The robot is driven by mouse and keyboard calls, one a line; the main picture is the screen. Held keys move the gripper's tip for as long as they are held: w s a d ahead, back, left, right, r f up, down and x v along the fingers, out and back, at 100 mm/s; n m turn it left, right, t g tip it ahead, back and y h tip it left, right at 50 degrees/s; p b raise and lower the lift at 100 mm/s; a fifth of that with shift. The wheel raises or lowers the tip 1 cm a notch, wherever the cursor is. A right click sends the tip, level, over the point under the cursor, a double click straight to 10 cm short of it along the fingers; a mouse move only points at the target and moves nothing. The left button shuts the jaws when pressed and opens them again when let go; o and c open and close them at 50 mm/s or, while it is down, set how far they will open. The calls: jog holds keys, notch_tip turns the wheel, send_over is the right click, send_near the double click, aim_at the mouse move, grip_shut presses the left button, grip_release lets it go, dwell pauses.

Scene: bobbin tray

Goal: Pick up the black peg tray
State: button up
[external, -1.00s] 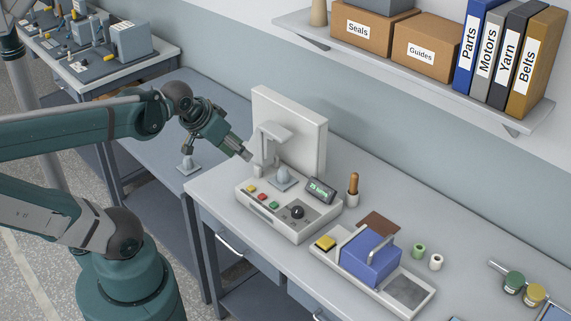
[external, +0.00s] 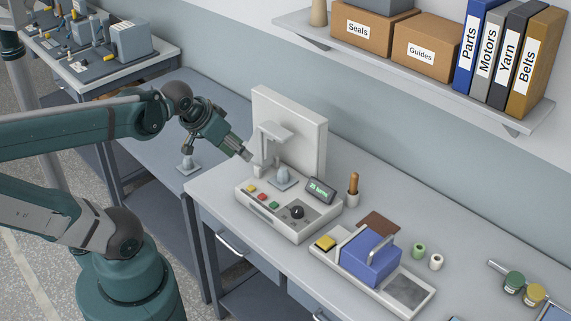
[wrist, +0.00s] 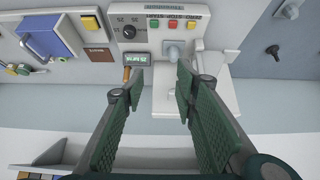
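No tray that is clearly black with pegs stands near my gripper. On the far left bench, dark grey trays (external: 93,71) carry small upright pieces and a grey block; I cannot tell whether one of them is the black peg tray. My gripper (external: 216,149) hangs in front of the white machine (external: 306,125), high above the gap between the benches. In the wrist view the two green-padded fingers (wrist: 160,85) are apart with nothing between them. The wrist view does not show the far left bench.
The white machine has buttons, a dial and a display. To its right stand a cup with an orange-brown handle (external: 353,185), a pale tray with a blue block (external: 371,256), and spools (external: 418,250). A wall shelf (external: 480,98) holds boxes and binders. The lower bench (external: 150,140) is mostly clear.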

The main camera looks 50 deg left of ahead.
jog(key=shift+o, duration=0.8)
jog(key=shift+r, duration=0.1)
jog(key=shift+r, duration=2.25)
jog(key=w+a+r+n+t+y+b, duration=0.1)
jog(key=w+a+r+n+y+b, duration=0.2)
jog(key=w+a, duration=0.7)
jog(key=w+a+n+t+y+b, duration=0.15)
jog(key=w+a+b, duration=0.25)
jog(key=w+a, duration=0.7)
jog(key=w+a+f+n+y+b, duration=0.1)
jog(key=w+a+n+y+b, duration=0.15)
jog(key=a, duration=0.85)
jog(key=w+a+f+n+y+b, duration=0.1)
jog(key=w+a+b, duration=0.2)
jog(key=a, duration=0.9)
jog(key=w+a+f+n+y+b, duration=0.1)
jog(key=w+a+n+y+b, duration=0.1)
jog(key=a, duration=0.9)
jog(key=shift+g, duration=0.35)
jog(key=f, duration=3.8)
jog(key=shift+w+a, duration=0.15)
jog(key=shift+a, duration=0.1)
